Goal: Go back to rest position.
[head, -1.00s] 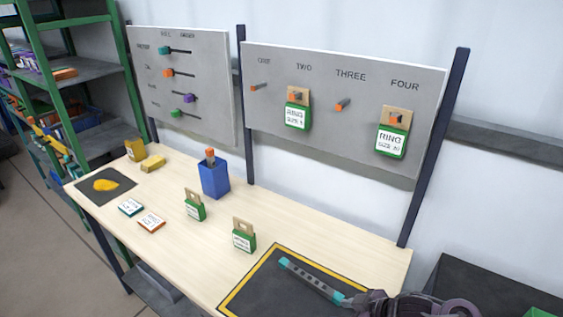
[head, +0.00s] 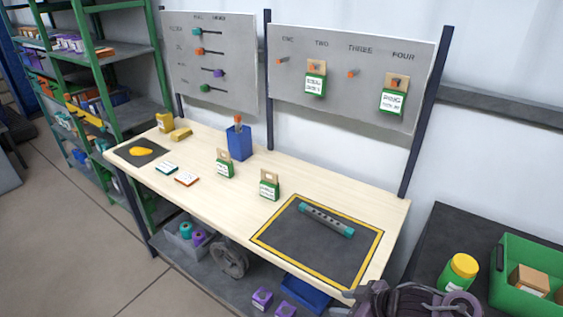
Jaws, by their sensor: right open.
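My right gripper (head: 366,296) shows at the bottom edge, right of centre, by the front right corner of the table (head: 225,210). It is open, and I see nothing in it; part of it is cut off by the picture edge. It is apart from the grey bar with teal ends (head: 327,219), which lies on the dark mat with a yellow border (head: 310,255). My left gripper is not in view.
Green tagged packs (head: 225,168) (head: 269,190) stand on the table; others hang on the pegboard (head: 350,65) at TWO and FOUR. Pegs ONE and THREE are bare. A blue holder (head: 239,142) stands behind. At right, a dark surface holds a yellow-lidded jar (head: 459,272) and green crate (head: 500,285).

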